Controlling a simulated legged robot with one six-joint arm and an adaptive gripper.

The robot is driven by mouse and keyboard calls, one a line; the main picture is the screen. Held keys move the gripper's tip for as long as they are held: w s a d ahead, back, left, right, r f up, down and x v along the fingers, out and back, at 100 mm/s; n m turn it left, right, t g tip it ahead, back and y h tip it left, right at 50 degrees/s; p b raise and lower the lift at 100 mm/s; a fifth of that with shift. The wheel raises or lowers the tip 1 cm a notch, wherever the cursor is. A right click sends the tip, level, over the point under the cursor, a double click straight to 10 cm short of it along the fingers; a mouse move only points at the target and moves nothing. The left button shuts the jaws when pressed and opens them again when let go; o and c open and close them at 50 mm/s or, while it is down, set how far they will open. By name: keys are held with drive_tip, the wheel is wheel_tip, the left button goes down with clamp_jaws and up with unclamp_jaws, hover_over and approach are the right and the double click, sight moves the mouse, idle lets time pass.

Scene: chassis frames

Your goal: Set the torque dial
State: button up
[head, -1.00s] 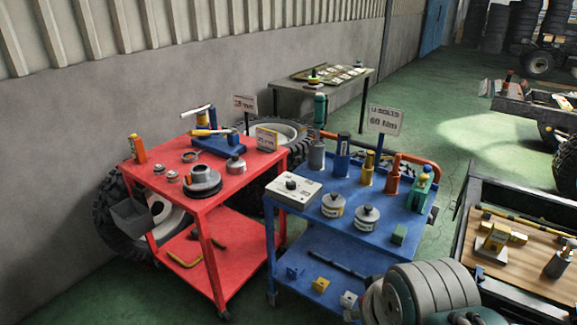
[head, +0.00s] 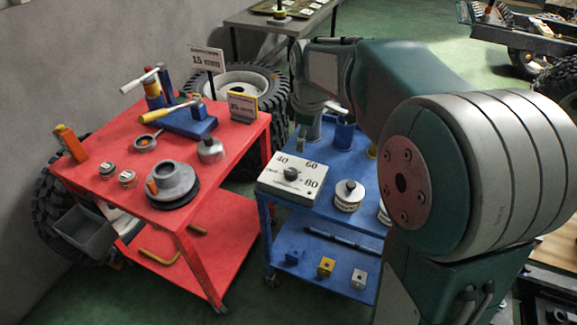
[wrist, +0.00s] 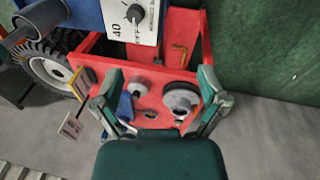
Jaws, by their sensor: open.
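The torque dial is a black knob (head: 291,174) on a white box (head: 308,184) marked 40, 60 and 80. The box sits at the near left corner of the blue cart (head: 345,235). I cannot read where the knob points. The knob (wrist: 135,13) and box also show at the top edge of the wrist view, partly cut off. My gripper (wrist: 160,74) is open with nothing between its fingers, over the red cart (wrist: 150,97) in that view and apart from the dial.
Tyres (head: 250,85) stand behind. A narrow gap separates the carts.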

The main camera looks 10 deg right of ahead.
sight(291, 171)
drive_tip(key=w+f+n+g, duration=0.2)
drive_tip(key=w+f+n, duration=0.5)
drive_tip(key=w+f, duration=0.55)
drive_tip(key=f, duration=0.7)
drive_tip(key=s+f, duration=0.1)
drive_tip(key=f, duration=0.3)
drive_tip(key=shift+f, duration=0.1)
drive_tip(key=c, duration=1.2)
